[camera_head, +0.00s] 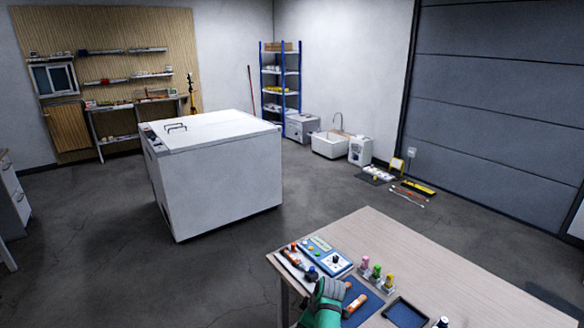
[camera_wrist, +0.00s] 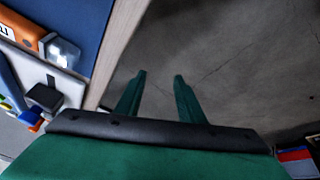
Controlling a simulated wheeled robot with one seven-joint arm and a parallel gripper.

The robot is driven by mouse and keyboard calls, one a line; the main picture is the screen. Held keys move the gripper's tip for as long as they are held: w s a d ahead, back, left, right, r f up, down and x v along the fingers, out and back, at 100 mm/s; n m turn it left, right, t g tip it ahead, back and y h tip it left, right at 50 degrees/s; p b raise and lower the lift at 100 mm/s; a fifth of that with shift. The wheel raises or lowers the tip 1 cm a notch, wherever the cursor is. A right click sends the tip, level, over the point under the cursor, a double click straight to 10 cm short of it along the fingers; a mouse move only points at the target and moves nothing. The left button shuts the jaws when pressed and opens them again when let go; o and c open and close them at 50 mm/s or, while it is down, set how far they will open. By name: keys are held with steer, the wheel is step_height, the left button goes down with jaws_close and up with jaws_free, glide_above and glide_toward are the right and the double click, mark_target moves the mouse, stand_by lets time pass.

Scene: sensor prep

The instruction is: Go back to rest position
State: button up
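My gripper (camera_head: 331,290) shows in the head view at the near left part of the wooden table (camera_head: 420,258), beside the blue mat (camera_head: 367,299). In the wrist view its two green fingers (camera_wrist: 158,88) stand apart with nothing between them. Dark grey floor shows beyond the fingertips, and the table edge (camera_wrist: 124,40) runs just left of them. An orange tool with a clear tip (camera_wrist: 30,35) lies at the left of the wrist view, near a blue surface (camera_wrist: 80,22). An orange tool (camera_head: 354,305) also lies on the mat in the head view. My gripper hides part of the table there.
A blue-and-white device (camera_head: 327,261), a rack of small coloured bottles (camera_head: 377,278) and a dark tray (camera_head: 404,313) crowd the table's near left side. The table's right part is bare. A large white chest (camera_head: 215,170) stands behind, with open floor (camera_head: 330,190) around it.

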steer(key=s+a+f+m+t+h, duration=0.2)
steer(key=s+f+m+t, duration=0.25)
steer(key=s+f, duration=1.4)
steer(key=s+r+m+t+h, duration=0.1)
steer(key=s+r+m, duration=0.2)
steer(key=s, duration=0.9)
steer(key=s+a+r+m+t, duration=0.1)
steer(key=s+r+t, duration=0.1)
steer(key=s+r, duration=0.4)
steer(key=s+a+r+m+t, duration=0.1)
steer(key=s+r+m, duration=0.15)
steer(key=s, duration=0.65)
steer(key=s+r+t, duration=0.1)
steer(key=s+r, duration=0.2)
steer(key=r, duration=0.4)
steer(key=s+r+m+t, duration=0.1)
steer(key=s+r, duration=0.3)
steer(key=r, duration=0.3)
steer(key=s+r+t, duration=0.1)
steer(key=s+r, duration=0.2)
steer(key=r, duration=0.3)
steer(key=shift+s+d+r+m+t, duration=0.15)
steer(key=shift+s+r+m+t, duration=0.15)
steer(key=shift+s+r+t, duration=0.1)
